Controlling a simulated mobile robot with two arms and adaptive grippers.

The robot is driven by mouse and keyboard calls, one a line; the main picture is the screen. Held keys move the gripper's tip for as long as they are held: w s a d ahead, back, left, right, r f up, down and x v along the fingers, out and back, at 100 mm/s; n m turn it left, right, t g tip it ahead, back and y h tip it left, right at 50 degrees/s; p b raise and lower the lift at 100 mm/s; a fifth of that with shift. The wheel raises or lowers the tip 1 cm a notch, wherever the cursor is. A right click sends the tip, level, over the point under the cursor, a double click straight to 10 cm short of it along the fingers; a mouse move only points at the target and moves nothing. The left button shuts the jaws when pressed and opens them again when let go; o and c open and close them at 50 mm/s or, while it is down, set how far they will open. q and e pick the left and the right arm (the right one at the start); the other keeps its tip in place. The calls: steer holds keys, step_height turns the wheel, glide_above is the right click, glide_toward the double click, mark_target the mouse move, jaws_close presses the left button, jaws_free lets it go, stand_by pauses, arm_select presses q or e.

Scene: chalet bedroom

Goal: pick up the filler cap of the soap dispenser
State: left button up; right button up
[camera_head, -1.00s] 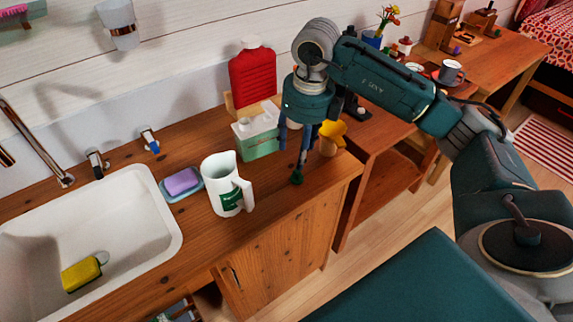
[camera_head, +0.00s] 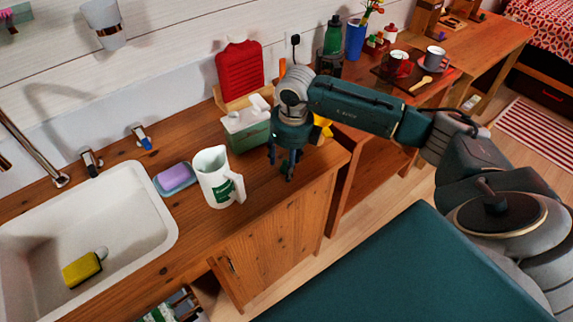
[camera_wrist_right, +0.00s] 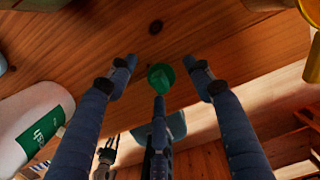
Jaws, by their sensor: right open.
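A small green cap (camera_wrist_right: 160,77) shows in the right wrist view, between and just beyond my open fingertips, over the wooden counter. I cannot tell whether either finger touches it. In the head view my right gripper (camera_head: 287,167) points down at the counter's front right, to the right of a white jug (camera_head: 215,180) with a green label. The jug also shows at the left of the wrist view (camera_wrist_right: 28,128). The cap is too small or hidden to make out in the head view. I cannot identify the soap dispenser for certain. My left gripper is out of view.
A green box with a white top (camera_head: 246,132) stands just behind my right gripper. A purple soap bar (camera_head: 174,176) and the sink (camera_head: 140,215) lie to the left. A yellow object (camera_head: 322,124) is partly hidden behind my arm. The counter's front edge is close.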

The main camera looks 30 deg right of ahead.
steer(key=shift+c, duration=0.7)
steer(key=c, duration=0.8)
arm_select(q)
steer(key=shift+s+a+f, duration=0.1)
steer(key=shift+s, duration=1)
arm_select(e)
steer(key=shift+o, duration=0.2)
steer(key=shift+r, duration=0.1)
